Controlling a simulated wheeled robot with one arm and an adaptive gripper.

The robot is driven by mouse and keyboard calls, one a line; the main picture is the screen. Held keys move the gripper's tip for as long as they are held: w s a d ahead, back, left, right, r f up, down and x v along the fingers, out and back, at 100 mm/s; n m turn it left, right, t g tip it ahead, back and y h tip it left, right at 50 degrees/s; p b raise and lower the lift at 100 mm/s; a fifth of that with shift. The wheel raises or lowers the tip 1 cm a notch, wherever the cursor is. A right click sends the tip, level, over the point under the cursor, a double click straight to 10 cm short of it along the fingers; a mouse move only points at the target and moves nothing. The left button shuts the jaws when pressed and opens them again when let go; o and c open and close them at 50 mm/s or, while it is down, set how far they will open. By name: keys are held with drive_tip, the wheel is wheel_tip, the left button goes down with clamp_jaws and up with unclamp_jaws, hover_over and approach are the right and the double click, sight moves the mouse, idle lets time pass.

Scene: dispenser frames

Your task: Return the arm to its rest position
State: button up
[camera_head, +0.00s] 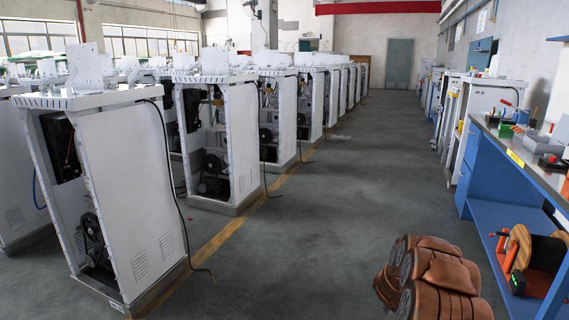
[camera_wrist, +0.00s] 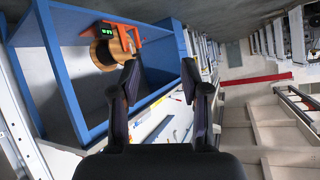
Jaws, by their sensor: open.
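My gripper (camera_wrist: 160,72) shows in the wrist view with its two dark fingers spread apart. Nothing is between the fingers. Behind the gap lies a white bench surface (camera_wrist: 170,128) with small items on it, apart from the fingers. A brown jointed part of my own arm (camera_head: 432,280) shows at the bottom right of the head view, near the blue workbench. My gripper itself cannot be made out in the head view.
The blue workbench (camera_head: 502,168) stands at the right, with tools on top. An orange reel holder (camera_head: 522,262) sits on its lower shelf and shows in the wrist view (camera_wrist: 115,40). White dispenser frames (camera_head: 130,190) line the left.

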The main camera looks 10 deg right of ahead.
drive_tip(key=a+r+n+y, duration=0.2)
drive_tip(key=a+r+y, duration=0.25)
drive_tip(key=a, duration=0.55)
drive_tip(key=a+r+n+y, duration=0.3)
drive_tip(key=a+r, duration=0.2)
drive_tip(key=a, duration=0.6)
drive_tip(key=s+a+r+n+g+y, duration=0.1)
drive_tip(key=s+a+r+n+y, duration=0.15)
drive_tip(key=s+a, duration=0.45)
drive_tip(key=s+a+r+n+g+y, duration=0.1)
drive_tip(key=s+a+r+g, duration=0.15)
drive_tip(key=s+a, duration=0.4)
drive_tip(key=s+r+n+g+h, duration=0.1)
drive_tip(key=s+r+n+g, duration=0.15)
drive_tip(key=s, duration=1.55)
drive_tip(key=s+r+n+g+h, duration=0.1)
drive_tip(key=s+r+g, duration=0.25)
drive_tip(key=s, duration=1.45)
wheel_tip(320, 180, up, 22)
drive_tip(key=s+p, duration=0.1)
drive_tip(key=p, duration=1.9)
drive_tip(key=shift+f, duration=0.2)
drive_tip(key=shift+c, duration=0.4)
